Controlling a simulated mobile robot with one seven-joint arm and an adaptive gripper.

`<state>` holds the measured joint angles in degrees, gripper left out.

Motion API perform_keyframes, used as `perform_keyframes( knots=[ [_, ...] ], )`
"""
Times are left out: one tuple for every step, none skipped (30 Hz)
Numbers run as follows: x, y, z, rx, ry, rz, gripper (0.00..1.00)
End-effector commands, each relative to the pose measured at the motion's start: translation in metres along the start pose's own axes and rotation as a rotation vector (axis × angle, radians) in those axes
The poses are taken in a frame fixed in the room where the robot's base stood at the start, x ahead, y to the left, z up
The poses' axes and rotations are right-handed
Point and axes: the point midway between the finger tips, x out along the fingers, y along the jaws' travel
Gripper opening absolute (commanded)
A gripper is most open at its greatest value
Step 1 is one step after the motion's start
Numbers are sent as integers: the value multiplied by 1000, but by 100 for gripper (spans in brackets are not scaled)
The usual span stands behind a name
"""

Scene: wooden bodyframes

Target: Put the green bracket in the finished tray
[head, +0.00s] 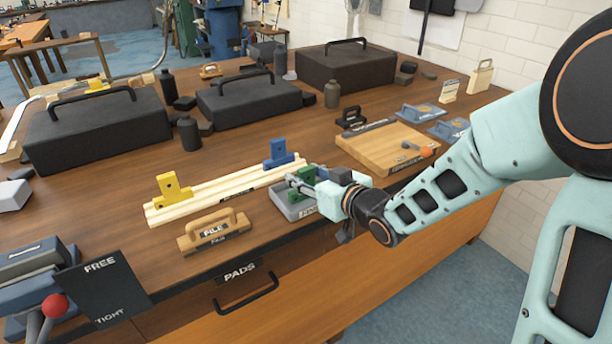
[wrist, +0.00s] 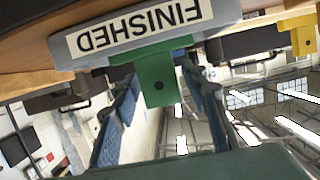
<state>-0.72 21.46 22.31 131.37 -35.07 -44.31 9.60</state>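The green bracket (head: 307,173) stands at the small grey finished tray (head: 284,208) and looks to be inside it, partly hidden by my gripper. In the wrist view, the green bracket (wrist: 156,82) projects from the tray (wrist: 222,12), whose FINISHED label appears upside down. My gripper (head: 299,183) reaches in from the right at the tray. In the wrist view, my gripper (wrist: 165,78) has its two blue-padded fingers spread on either side of the bracket, with a visible gap at least on the right. The bracket's base is hidden.
A pale slotted rail (head: 222,193) beside the tray carries a yellow bracket (head: 172,187) and a blue bracket (head: 278,154). A wooden FILE block (head: 213,232) stands in front. A wooden board (head: 385,148) lies behind right. Dark cases (head: 250,100) line the back.

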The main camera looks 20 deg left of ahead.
Motion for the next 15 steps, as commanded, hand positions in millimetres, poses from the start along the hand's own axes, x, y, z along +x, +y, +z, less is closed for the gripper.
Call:
perform_keyframes(
  knots=[
    [0,0,0,0,0,0,45],
    [0,0,0,0,0,0,45],
    [0,0,0,0,0,0,45],
    [0,0,0,0,0,0,45],
    [0,0,0,0,0,0,45],
    [0,0,0,0,0,0,45],
    [0,0,0,0,0,0,45],
    [0,0,0,0,0,0,45],
    [0,0,-1,0,0,0,45],
    [-1,0,-2,0,0,0,45],
    [-1,0,-4,0,0,0,45],
    [-3,0,-6,0,0,0,45],
    [-7,1,-5,-1,0,2,45],
    [-12,1,-5,-3,0,2,45],
    [-18,2,-5,-2,1,3,45]
  ],
)
